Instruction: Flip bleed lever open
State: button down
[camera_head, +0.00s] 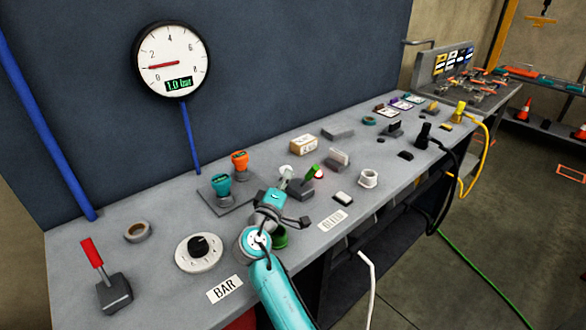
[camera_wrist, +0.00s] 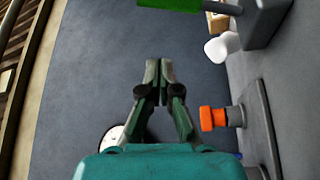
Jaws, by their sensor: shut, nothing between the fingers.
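The bleed lever has a green handle (camera_head: 312,172) tilted up to the right from a dark grey base (camera_head: 300,189), behind the BLEED label (camera_head: 332,219). A small red light glows beside it. The wrist view shows the green handle (camera_wrist: 168,4) at the top edge, partly cut off, and the lever base (camera_wrist: 265,20) at top right. My gripper (camera_head: 286,178) is just left of the lever in the head view. In the wrist view my gripper (camera_wrist: 158,72) has its fingertips together with nothing between them, apart from the handle.
An orange knob (camera_head: 239,159) and a teal knob (camera_head: 221,184) stand on a plate left of my gripper. A red-handled lever (camera_head: 92,252) and a round dial (camera_head: 198,250) are at front left. The wall gauge (camera_head: 172,59) reads 1.0 bar.

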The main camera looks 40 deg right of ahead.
jog(key=shift+v, duration=2.05)
jog(key=shift+w+f, duration=0.15)
jog(key=shift+f, duration=0.05)
